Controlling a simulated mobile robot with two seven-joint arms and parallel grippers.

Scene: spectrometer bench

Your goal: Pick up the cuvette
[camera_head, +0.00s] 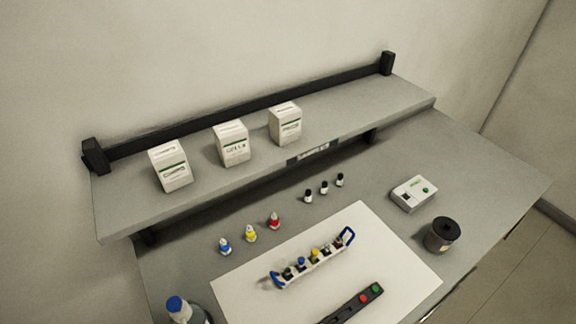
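I cannot single out a cuvette for certain. A white rack (313,260) with blue end handles stands on the white mat (245,290) and holds several small items with dark, blue, yellow and red tops. A black strip-shaped device (345,308) with a red and a green button lies in front of it, cut off by the bottom edge. Neither of my grippers is in view.
Behind the mat stand blue (225,246), yellow (250,234) and red (274,221) small bottles and three black-capped vials (324,187). A dark jar (441,235) is at right, a blue-capped bottle (183,310) at lower left. The raised shelf (350,110) carries three white cartons (232,143).

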